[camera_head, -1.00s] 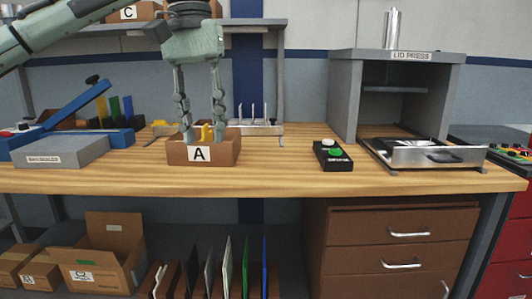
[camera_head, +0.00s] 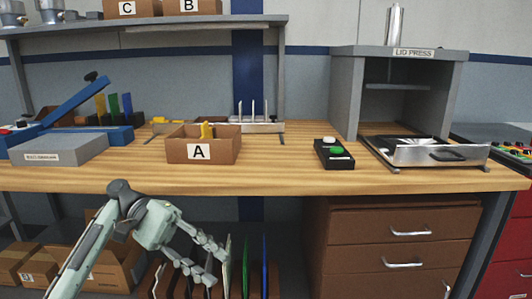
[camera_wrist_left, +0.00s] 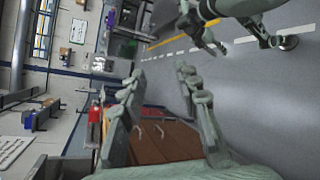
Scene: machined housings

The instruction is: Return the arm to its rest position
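My left gripper (camera_head: 221,268) is in front of the bench, below the level of its top, tilted down to the right. Its two fingers are apart with nothing between them. In the left wrist view the fingers of this gripper (camera_wrist_left: 157,84) also stand apart and empty. A brown box marked A (camera_head: 198,152) with a yellow part (camera_head: 207,130) in it stands on the bench top, above and away from the gripper. Pale green jointed parts at the top right of the left wrist view look like my other arm; their finger state is unclear.
The wooden bench top (camera_head: 270,178) is above the left gripper. Brown drawers (camera_head: 385,232) stand to its right. Upright panels (camera_head: 246,260) are just behind or beside the fingers; the depth is unclear. Open cardboard boxes (camera_head: 22,262) lie at lower left. The lid press (camera_head: 345,95) is at right.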

